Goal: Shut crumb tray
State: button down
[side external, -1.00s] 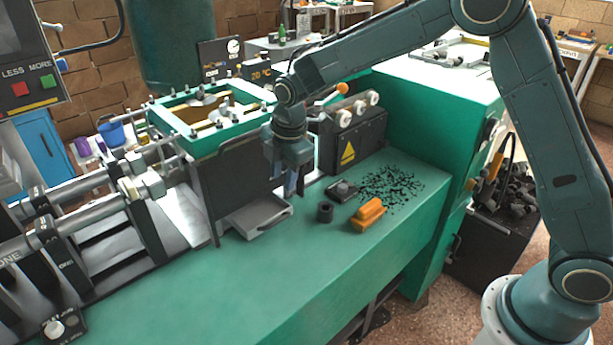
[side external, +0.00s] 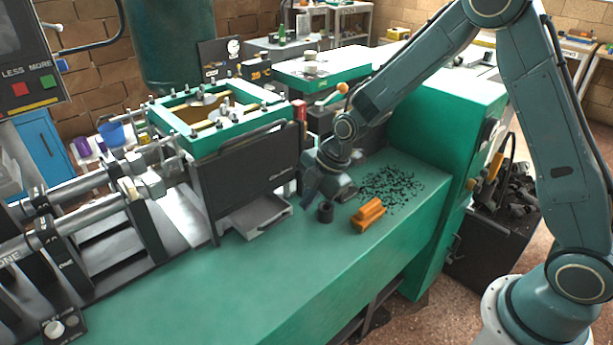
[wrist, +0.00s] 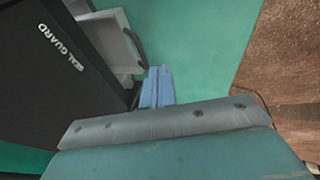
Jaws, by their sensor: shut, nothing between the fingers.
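The crumb tray (side external: 262,215) is a shallow light-grey drawer. It sticks out from under the black seal guard (side external: 245,178) over the green bench. Its dark handle is on its front edge; in the wrist view the tray (wrist: 112,42) shows next to the guard. My gripper (side external: 308,194) is tilted, just right of the tray's front end and low over the bench. In the wrist view its blue fingers (wrist: 157,86) are together and empty, beside the tray's handle. I cannot tell whether they touch the tray.
The green bench top (side external: 230,280) in front of the tray is clear.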

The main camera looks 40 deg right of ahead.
jog(key=shift+s+d+f+m+t+y, duration=0.15)
jog(key=shift+s+d+m+t+y, duration=0.2)
jog(key=shift+s, duration=0.5)
jog(key=shift+s+d+f+m+t+y, duration=0.1)
jog(key=shift+s+f+m+t+y, duration=0.15)
jog(key=shift+s+t+y, duration=0.45)
jog(key=shift+s+d+f+m+t+y, duration=0.15)
jog(key=shift+s+d+m+t, duration=0.2)
jog(key=shift+s, duration=0.65)
jog(key=shift+a, duration=0.15)
jog(key=x, duration=1)
jog(key=shift+s, duration=0.1)
jog(key=shift+w+r, duration=0.1)
jog(key=shift+w, duration=0.85)
jog(key=shift+w+r, duration=0.2)
jog(key=shift+w, duration=0.85)
jog(key=shift+w, duration=0.1)
